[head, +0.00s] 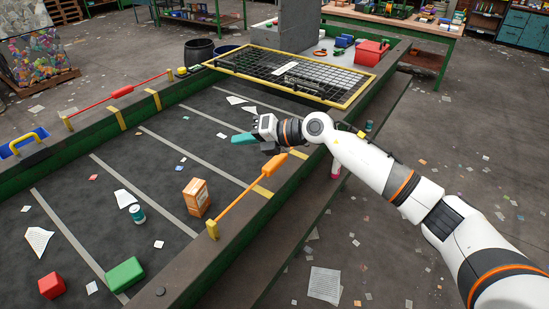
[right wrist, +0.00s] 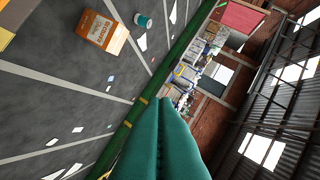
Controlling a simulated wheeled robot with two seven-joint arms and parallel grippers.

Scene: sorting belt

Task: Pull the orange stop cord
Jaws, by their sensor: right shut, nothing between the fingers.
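The orange stop cord (head: 245,199) runs along the near edge of the belt (head: 85,220) in the head view, from a yellow post (head: 212,229) up to an orange end piece by my right gripper. My right gripper (head: 236,138), with teal fingers, is shut and empty. It points left over the belt, just beyond the cord's far end and apart from it as far as I can tell. In the right wrist view the shut teal fingers (right wrist: 160,135) fill the lower middle. The cord is not clearly seen there. My left gripper is not in view.
A red cord (head: 120,93) runs along the belt's far edge. On the belt are an orange box (head: 196,197), a can (head: 137,214), a green block (head: 125,274), a red block (head: 52,286) and scattered paper. A yellow-framed mesh guard (head: 290,75) stands beyond my gripper.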

